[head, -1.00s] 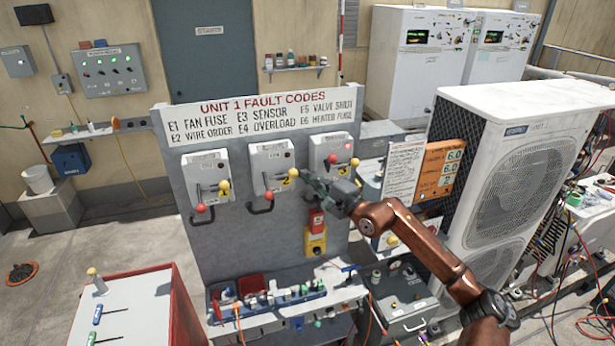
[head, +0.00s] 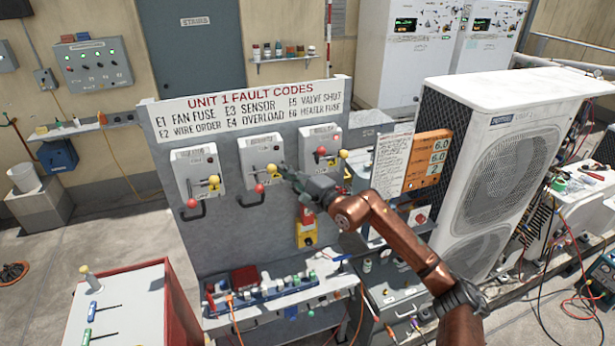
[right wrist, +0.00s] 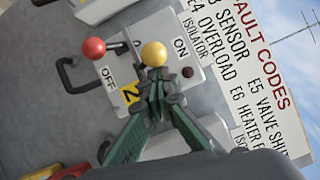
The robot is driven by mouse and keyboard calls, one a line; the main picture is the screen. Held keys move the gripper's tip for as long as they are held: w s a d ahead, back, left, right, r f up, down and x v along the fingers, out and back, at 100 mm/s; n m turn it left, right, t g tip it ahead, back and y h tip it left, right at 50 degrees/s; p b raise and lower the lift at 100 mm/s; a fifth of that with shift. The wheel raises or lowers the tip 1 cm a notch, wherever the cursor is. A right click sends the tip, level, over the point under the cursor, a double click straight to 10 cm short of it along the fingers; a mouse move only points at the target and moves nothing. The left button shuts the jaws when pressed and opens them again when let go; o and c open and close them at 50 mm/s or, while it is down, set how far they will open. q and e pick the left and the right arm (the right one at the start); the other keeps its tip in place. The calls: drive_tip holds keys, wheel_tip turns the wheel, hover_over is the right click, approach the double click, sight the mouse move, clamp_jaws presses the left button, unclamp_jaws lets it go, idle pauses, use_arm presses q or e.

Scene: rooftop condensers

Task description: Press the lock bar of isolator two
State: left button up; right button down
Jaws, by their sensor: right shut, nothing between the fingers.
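Isolator two (head: 252,158) is the middle white box on the grey panel; its yellow "2" label (right wrist: 131,93) shows in the right wrist view. It has a short bar with a yellow knob (head: 272,169), seemingly the lock bar, and a lever with a red knob (head: 259,188) at the OFF side. The yellow knob shows also in the right wrist view (right wrist: 154,54). My right gripper (head: 281,171) is shut and empty, its tips at the yellow knob's right side; they appear to touch the knob or its bar. My left gripper is out of view.
Similar isolators stand left (head: 195,172) and right (head: 319,149) of it. A black handle (head: 262,203) juts out below isolator two. A red and yellow device (head: 306,230) hangs below right. A ledge with tools (head: 265,295) runs along the panel's foot.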

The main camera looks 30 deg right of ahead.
drive_tip(key=s+d+f+b, duration=0.1)
drive_tip(key=s+d+b, duration=0.5)
drive_tip(key=s+b, duration=0.2)
drive_tip(key=shift+v, duration=0.8)
drive_tip(key=shift+d+f, duration=0.1)
